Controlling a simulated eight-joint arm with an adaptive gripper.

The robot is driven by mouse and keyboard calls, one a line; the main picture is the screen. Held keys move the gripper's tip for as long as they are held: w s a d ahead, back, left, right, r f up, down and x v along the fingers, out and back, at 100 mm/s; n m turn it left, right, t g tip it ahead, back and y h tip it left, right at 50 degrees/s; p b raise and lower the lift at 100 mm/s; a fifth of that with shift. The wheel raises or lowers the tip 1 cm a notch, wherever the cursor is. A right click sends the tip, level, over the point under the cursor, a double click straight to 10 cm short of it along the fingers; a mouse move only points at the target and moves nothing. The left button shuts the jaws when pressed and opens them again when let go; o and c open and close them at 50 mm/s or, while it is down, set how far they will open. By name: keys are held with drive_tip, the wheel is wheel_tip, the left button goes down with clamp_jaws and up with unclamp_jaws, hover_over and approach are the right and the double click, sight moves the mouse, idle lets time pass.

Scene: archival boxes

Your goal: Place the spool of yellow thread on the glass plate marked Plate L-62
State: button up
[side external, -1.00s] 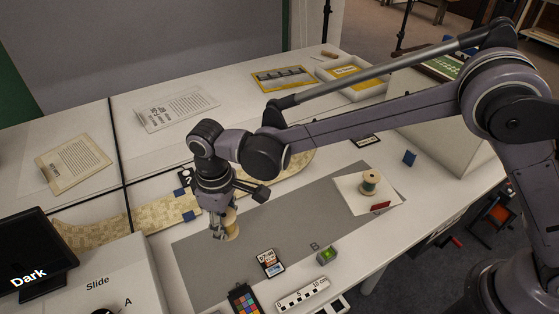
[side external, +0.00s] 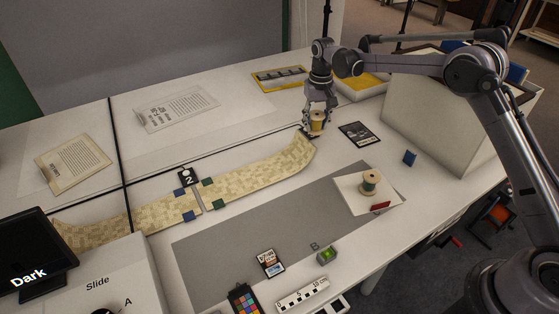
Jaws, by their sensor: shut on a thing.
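My gripper (side external: 318,112) is shut on a spool of yellow thread (side external: 317,122). It holds the spool upright, near the right end of the long patterned strip; I cannot tell how high above the table it is. A dark plate (side external: 360,134) with pale marks lies flat on the table just right of the held spool. Its writing is too small to read, so I cannot tell if it is Plate L-62.
A patterned strip (side external: 255,181) curves across the table's middle. A yellow tray (side external: 279,79) and an open box (side external: 362,88) lie behind. A large pale box (side external: 440,125) stands at right. The grey mat (side external: 235,238) has free room.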

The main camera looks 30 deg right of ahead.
sight(365, 138)
drive_tip(key=s+d+m, duration=0.1)
drive_tip(key=d+m, duration=0.5)
drive_tip(key=d, duration=1.5)
drive_tip(key=shift+s+d+f, duration=0.1)
drive_tip(key=shift+d+f, duration=0.05)
drive_tip(key=shift+f, duration=1.55)
drive_tip(key=shift+s+d+f, duration=0.1)
drive_tip(key=shift+f, duration=1.6)
drive_tip(key=shift+s+d+f, duration=0.1)
drive_tip(key=shift+d+f, duration=0.05)
drive_tip(key=shift+f, duration=1.55)
drive_tip(key=shift+f, duration=0.15)
drive_tip(key=o, duration=1.2)
